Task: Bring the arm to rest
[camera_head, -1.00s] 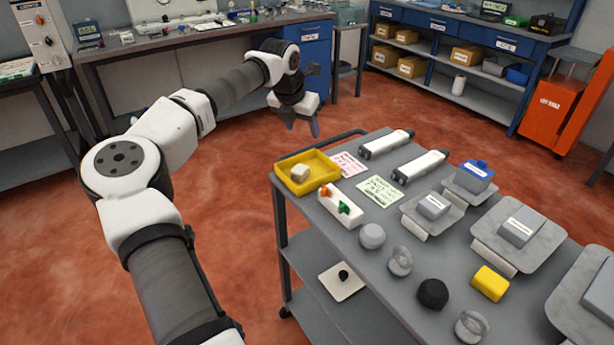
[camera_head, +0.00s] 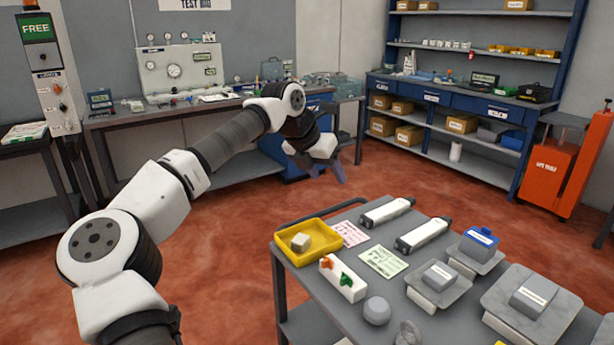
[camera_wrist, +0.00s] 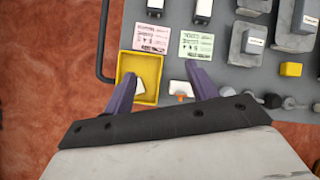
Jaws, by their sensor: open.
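My arm reaches forward across the left of the head view. My gripper (camera_head: 328,172) hangs over the open floor, beyond the far left corner of the grey cart. In the wrist view its two purple fingers (camera_wrist: 163,88) are spread apart with nothing between them. They point toward the cart top, and the left finger overlaps the yellow tray (camera_wrist: 150,68) in the picture. In the head view the yellow tray (camera_head: 284,255) holds a small pale block (camera_head: 301,242), and my gripper is well clear of both.
A workbench (camera_head: 150,118), blue shelves (camera_head: 440,110) and an orange cabinet (camera_head: 562,165) stand behind. Red floor (camera_head: 220,260) lies free.

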